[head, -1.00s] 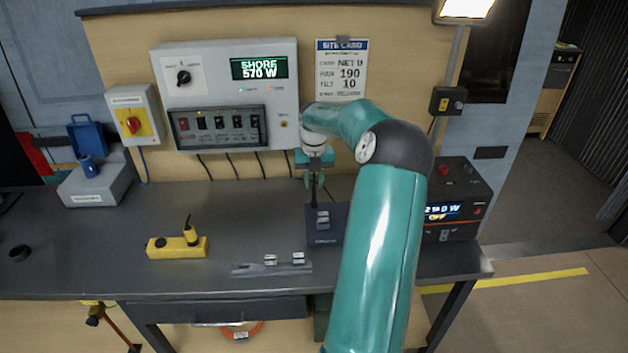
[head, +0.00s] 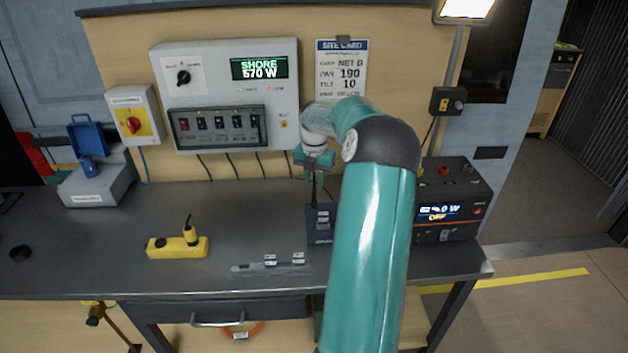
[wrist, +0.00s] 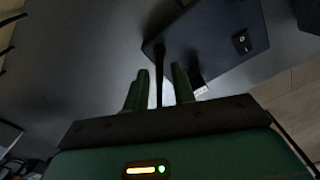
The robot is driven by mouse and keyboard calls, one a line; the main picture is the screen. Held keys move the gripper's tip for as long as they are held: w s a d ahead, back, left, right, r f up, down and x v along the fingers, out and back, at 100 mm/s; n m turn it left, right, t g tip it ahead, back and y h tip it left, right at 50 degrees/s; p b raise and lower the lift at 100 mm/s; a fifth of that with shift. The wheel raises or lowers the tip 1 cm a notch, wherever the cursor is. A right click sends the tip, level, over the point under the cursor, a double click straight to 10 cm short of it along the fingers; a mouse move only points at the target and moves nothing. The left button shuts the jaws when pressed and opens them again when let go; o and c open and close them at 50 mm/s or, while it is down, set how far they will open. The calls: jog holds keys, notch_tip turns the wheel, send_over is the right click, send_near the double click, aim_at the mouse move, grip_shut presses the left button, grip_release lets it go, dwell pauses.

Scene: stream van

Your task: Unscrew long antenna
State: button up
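The long antenna (head: 314,190) is a thin black rod standing up from a dark blue box (head: 319,236) on the bench. In the wrist view the antenna (wrist: 160,78) runs between the two green fingers of my gripper (wrist: 159,88), with a visible gap on each side. My gripper is open around or just in front of it; the exact depth is hard to tell. In the head view my gripper (head: 315,178) is above the box, pointing down. The antenna's upper part is hidden by my gripper. The box (wrist: 215,40) also shows in the wrist view.
A flat grey bracket (head: 240,268) with small labels lies left of the box. A yellow block (head: 165,248) is further left. A black unit with a display (head: 455,200) stands at right. The switch panel (head: 222,95) is on the wall behind.

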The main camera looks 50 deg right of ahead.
jog(key=shift+m, duration=1.4)
jog(key=m, duration=0.3)
jog(key=shift+m, duration=0.5)
jog(key=m, duration=0.4)
jog(key=shift+c, duration=0.3)
